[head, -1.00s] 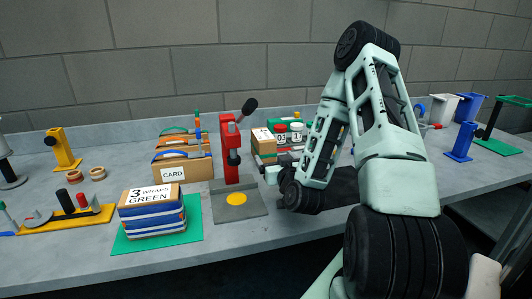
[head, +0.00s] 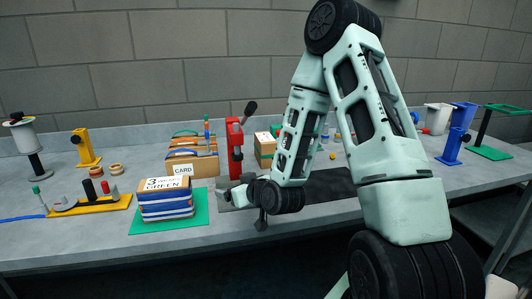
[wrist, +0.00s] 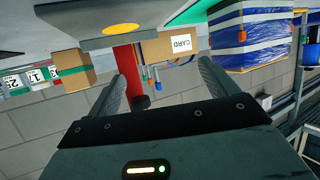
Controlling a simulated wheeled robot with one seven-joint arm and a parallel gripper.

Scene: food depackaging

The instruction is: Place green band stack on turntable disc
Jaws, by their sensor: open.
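A cardboard stack with a green band (head: 264,150) stands behind the red press, partly hidden by my arm. In the wrist view, which is upside down, a green-banded cardboard stack (wrist: 72,72) shows at the left. My gripper (head: 234,193) is open and empty over the grey plate by the red press. Its two fingers also show in the wrist view (wrist: 164,85), apart, with nothing between them. A yellow disc (wrist: 121,29) sits on the grey plate; I cannot tell whether it is the turntable disc. My gripper hides it in the head view.
A blue-banded stack labelled "3 WRAPS GREEN" (head: 165,208) stands on a green mat (head: 200,222), left of my gripper. A red press (head: 234,150) and a CARD box (head: 207,168) stand behind. A dark mat (head: 345,186) lies right. Open grey tabletop (head: 75,240) shows front left.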

